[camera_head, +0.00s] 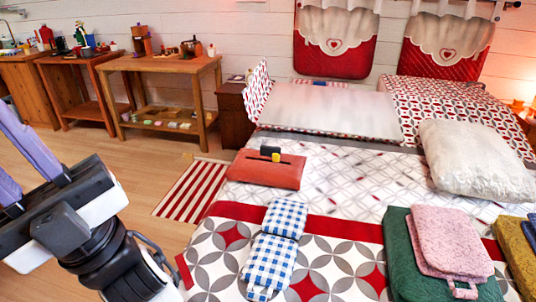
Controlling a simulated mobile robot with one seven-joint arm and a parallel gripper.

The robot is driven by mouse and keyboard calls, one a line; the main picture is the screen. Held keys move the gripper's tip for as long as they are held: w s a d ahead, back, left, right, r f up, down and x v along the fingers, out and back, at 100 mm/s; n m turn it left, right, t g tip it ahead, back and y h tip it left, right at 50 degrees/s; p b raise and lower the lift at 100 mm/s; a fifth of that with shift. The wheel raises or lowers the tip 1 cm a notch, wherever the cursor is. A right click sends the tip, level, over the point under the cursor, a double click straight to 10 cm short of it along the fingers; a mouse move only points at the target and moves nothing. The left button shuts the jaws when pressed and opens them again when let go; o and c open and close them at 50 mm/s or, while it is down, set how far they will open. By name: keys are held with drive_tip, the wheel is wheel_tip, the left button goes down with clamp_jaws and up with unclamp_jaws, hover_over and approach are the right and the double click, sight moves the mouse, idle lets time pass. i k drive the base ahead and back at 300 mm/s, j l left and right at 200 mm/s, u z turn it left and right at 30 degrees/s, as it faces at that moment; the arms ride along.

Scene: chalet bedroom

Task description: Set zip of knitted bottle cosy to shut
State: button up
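I cannot make out for certain which thing is the knitted bottle cosy, and I see no zip clearly. A flat blue-and-white checked item (272,250) with a small loop lies on the bed. An orange-red pouch (266,168) with small dark and yellow pieces on it lies behind that. A pink item (450,240) lies on a dark green one (400,262) at the right. My gripper (10,155) is at the left edge, over the floor and away from the bed. Its two purple fingers stand apart, with their tips cut off by the frame.
The bed (330,215) fills the middle and right, with a white cushion (475,160) and a mustard cloth (518,250). A wooden table (165,62) with small objects stands at the back wall. A striped rug (190,190) lies beside the bed; the wooden floor (135,165) is clear.

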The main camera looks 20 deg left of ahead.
sight(276, 156)
drive_tip(key=j+z, duration=0.15)
drive_tip(key=j, duration=0.55)
drive_tip(key=k+j+z, duration=0.1)
drive_tip(key=j, duration=0.6)
drive_tip(key=k+j+z, duration=0.15)
drive_tip(key=j, duration=0.55)
drive_tip(key=i+j+z, duration=0.1)
drive_tip(key=j, duration=0.4)
drive_tip(key=j+z, duration=0.1)
drive_tip(key=j, duration=0.45)
drive_tip(key=i+j+z, duration=0.1)
drive_tip(key=j, duration=0.25)
drive_tip(key=i+j, duration=0.15)
drive_tip(key=j, duration=0.15)
drive_tip(key=i+j+z, duration=0.15)
drive_tip(key=j, duration=0.2)
drive_tip(key=i+j, duration=0.3)
drive_tip(key=i+j+z, duration=0.1)
drive_tip(key=i+j, duration=0.15)
drive_tip(key=j, duration=0.2)
